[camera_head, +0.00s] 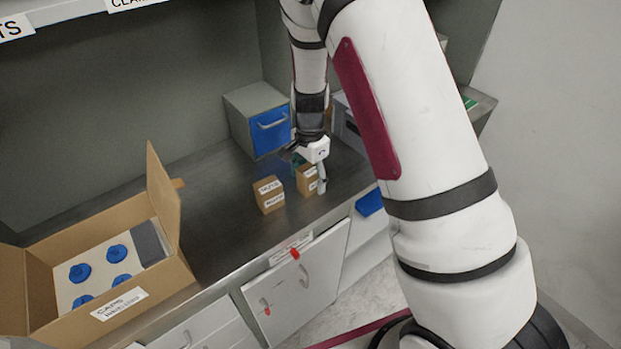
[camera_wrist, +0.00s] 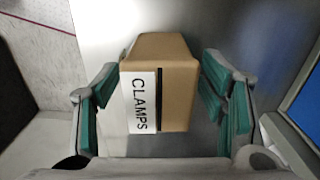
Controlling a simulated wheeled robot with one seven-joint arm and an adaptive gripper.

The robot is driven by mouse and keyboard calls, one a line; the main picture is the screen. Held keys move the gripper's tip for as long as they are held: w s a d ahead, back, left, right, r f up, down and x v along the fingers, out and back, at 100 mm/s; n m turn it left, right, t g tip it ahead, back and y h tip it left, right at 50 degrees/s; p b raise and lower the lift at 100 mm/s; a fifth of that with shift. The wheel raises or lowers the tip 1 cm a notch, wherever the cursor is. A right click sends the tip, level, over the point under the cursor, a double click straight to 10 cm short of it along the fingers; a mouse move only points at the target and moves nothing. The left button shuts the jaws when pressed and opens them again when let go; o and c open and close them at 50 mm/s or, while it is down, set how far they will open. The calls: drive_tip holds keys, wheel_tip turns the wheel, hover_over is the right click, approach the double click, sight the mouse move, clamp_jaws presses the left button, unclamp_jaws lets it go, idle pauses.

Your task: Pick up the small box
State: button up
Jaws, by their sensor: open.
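Two small brown boxes stand side by side on the dark counter in the head view, a left one (camera_head: 269,194) and a right one (camera_head: 306,180). My gripper (camera_head: 309,170) is at the right box, pointing down, and partly covers it. In the wrist view, a small box with a white label reading CLAMPS (camera_wrist: 160,95) sits between the two green-padded fingers of my gripper (camera_wrist: 160,108). The fingers are open, one on each side, with a visible gap on the right and a narrower one on the left. The box rests on the counter.
A large open carton (camera_head: 120,303) labelled CAPS, with blue caps inside, stands at the left. A grey unit with a blue drawer (camera_head: 270,131) is behind the gripper. The counter's front edge is close to the boxes. Bare counter (camera_head: 215,220) lies left of them.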

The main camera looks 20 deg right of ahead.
drive_tip(key=shift+f, duration=0.55)
drive_tip(key=c, duration=1.4)
